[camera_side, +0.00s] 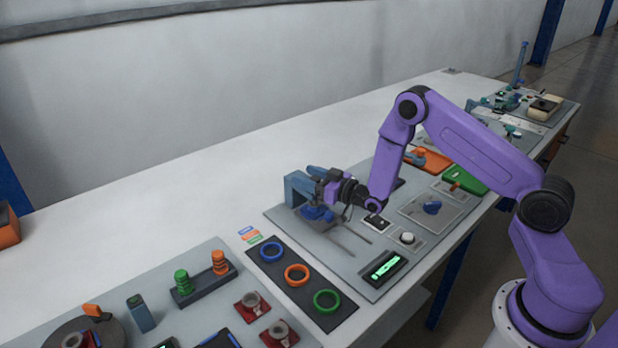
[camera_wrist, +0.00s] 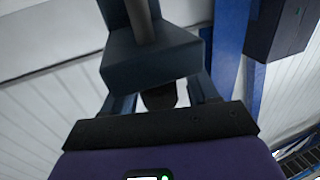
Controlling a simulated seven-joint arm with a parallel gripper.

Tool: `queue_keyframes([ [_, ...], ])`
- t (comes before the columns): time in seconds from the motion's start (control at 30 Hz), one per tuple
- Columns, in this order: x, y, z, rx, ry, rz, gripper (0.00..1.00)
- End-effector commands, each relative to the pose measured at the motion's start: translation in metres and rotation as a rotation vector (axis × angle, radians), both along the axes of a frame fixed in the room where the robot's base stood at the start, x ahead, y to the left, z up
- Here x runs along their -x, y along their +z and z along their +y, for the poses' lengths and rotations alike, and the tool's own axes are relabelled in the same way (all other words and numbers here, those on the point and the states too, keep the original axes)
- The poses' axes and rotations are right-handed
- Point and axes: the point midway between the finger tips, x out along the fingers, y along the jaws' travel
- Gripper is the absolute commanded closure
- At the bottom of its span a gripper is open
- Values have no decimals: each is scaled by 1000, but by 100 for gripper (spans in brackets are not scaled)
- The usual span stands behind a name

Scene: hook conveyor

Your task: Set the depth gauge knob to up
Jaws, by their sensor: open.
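A blue bracket-like fixture (camera_side: 296,187), which I take to be the depth gauge, stands on the grey panel in the side view. My gripper (camera_side: 318,178) is beside its right side, pointing left, with its fingers close to it. In the wrist view my open gripper (camera_wrist: 162,90) has a dark rounded piece (camera_wrist: 160,98), possibly the knob, between its fingers. A blue-grey block (camera_wrist: 150,60) with a grey rod (camera_wrist: 139,20) is just beyond and covers the fingertips. I cannot tell whether the fingers touch the piece. The knob's setting cannot be read.
Two thin rods (camera_side: 350,232) lie in front of the fixture. A green-lit display (camera_side: 384,268), a white button (camera_side: 407,238) and a blue knob (camera_side: 432,207) are to the right. A dark board (camera_side: 275,277) with coloured rings is nearer. The white table behind is clear.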

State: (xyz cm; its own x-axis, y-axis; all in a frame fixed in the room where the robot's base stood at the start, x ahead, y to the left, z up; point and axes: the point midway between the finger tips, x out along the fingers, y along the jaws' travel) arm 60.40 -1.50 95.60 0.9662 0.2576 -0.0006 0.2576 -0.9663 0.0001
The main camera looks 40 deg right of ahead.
Motion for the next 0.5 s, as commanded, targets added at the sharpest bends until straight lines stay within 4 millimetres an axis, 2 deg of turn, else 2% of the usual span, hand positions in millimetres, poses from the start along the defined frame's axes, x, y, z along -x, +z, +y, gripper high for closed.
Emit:
queue_keyframes([
  [0.23,-1,0,0,0,0,0,42],
  [0.27,-1,0,0,0,0,0,48],
  [0.4,-1,0,0,0,0,0,94],
  [0.43,0,0,0,0,0,0,100],
  [0.5,0,0,0,0,0,0,100],
])
